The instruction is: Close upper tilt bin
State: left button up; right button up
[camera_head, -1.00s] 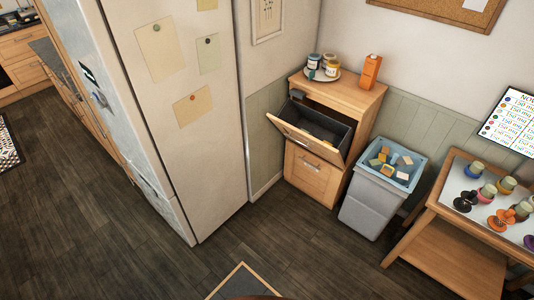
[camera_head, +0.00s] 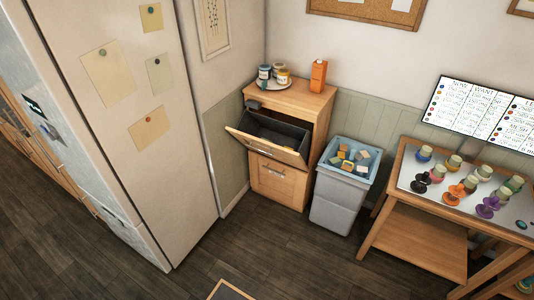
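The wooden tilt-bin cabinet (camera_head: 315,107) stands in the corner right of the fridge. Its upper tilt bin (camera_head: 262,146) is tilted open, its front leaning out toward the lower left and the dark inside showing. The lower bin front (camera_head: 278,182) is shut, with a metal handle. No gripper or arm of mine is in view.
The cabinet top holds a plate with several jars (camera_head: 272,76) and an orange carton (camera_head: 318,75). A grey bin (camera_head: 333,208) with sponge-like blocks stands right of it. A wooden table (camera_head: 412,228) is farther right, the fridge (camera_head: 115,110) left. The floor (camera_head: 270,250) in front is clear.

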aim_at(251, 127)
jog(key=z, duration=0.35)
jog(key=i, duration=1.1)
jog(key=u, duration=0.55)
